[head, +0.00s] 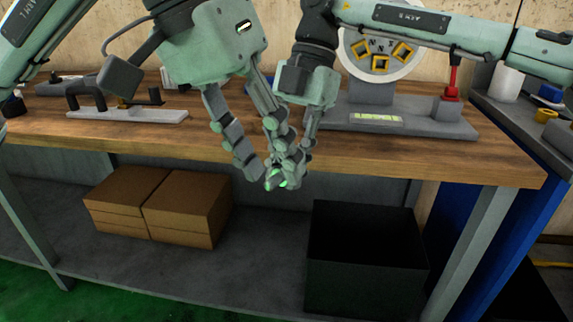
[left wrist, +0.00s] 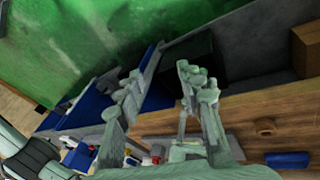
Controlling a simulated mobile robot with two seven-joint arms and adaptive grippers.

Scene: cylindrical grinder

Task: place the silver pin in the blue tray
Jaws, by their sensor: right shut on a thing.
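My left gripper (head: 264,168) comes down over the bench's front edge with its fingers spread. It also shows in the left wrist view (left wrist: 163,85), with a clear gap between the fingers. My right gripper (head: 287,175) is closed, its fingertips right by the left gripper's and overlapping them in the head view. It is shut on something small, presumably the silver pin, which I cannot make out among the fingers. A blue object (left wrist: 287,160) on the wooden top in the left wrist view may be the blue tray; in the head view it is not visible.
The grinder (head: 380,50) stands on a grey base on the wooden bench (head: 455,160). A grey plate with fixtures (head: 128,115) lies at left. Cardboard boxes (head: 160,205) and a black bin (head: 365,250) are underneath. A side surface at right holds a white cylinder (head: 505,82).

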